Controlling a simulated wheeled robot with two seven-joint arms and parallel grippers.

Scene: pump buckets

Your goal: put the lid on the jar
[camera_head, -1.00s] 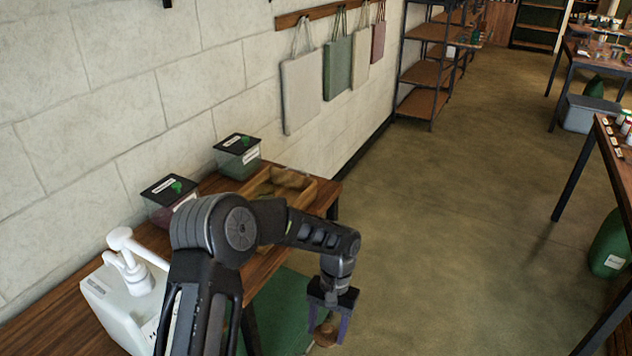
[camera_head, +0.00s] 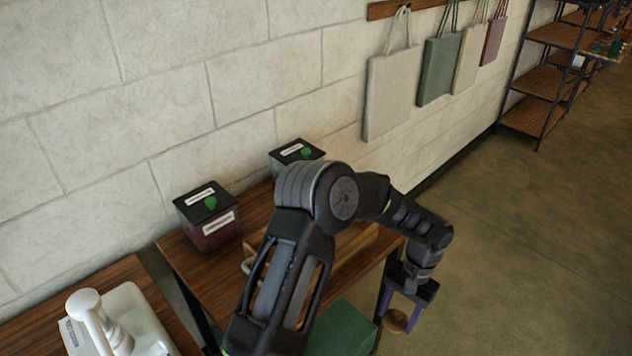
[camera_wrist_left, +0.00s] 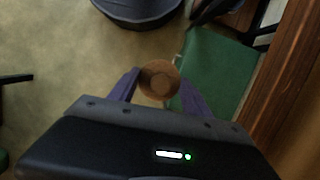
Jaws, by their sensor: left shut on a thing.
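My left gripper (camera_head: 401,311) is shut on a round brown lid (camera_head: 396,321), held out past the front edge of the wooden table, above the floor. In the left wrist view the lid (camera_wrist_left: 159,79) sits between the two purple fingers of the gripper (camera_wrist_left: 160,88). The jar is not recognisable in any view. My right gripper is not in view.
A wooden table (camera_head: 205,268) by the wall bears two black-lidded tubs, one dark red (camera_head: 213,229) and one partly hidden (camera_head: 297,152). A white pump container (camera_head: 130,318) stands at the lower left. Open floor (camera_head: 540,250) lies right.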

